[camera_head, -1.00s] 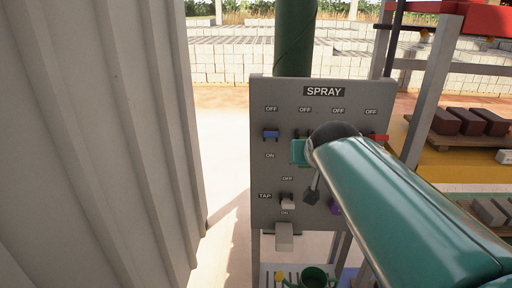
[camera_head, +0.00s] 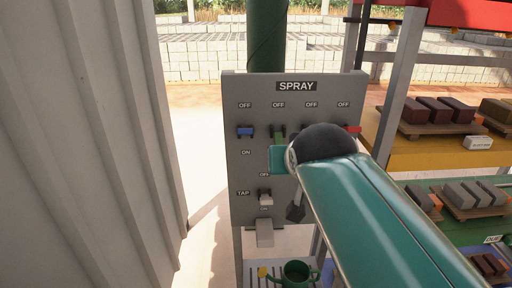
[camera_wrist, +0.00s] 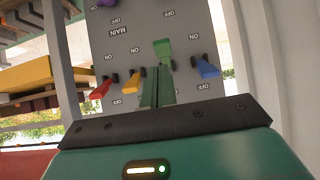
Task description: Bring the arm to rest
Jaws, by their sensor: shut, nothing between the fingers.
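My gripper (camera_wrist: 158,92) shows in the wrist view as two green fingers, shut together with nothing between them. Its tips are close to the green switch (camera_wrist: 164,50) on the grey panel (camera_wrist: 198,30); I cannot tell whether they touch. In the head view my green arm reaches up from the lower right across the panel marked SPRAY (camera_head: 236,185). The arm hides the orange switch and most of the panel's right side. The fingers cannot be made out there. The blue switch (camera_head: 245,132), green switch (camera_head: 279,131) and red switch (camera_head: 353,129) show along the top row.
A white tap lever (camera_head: 265,197) sits lower on the panel. A green watering can (camera_head: 297,275) stands below. A pale corrugated wall (camera_head: 90,150) fills the left. Shelves with bricks on pallets (camera_head: 435,112) stand at right. A narrow floor gap lies between wall and panel.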

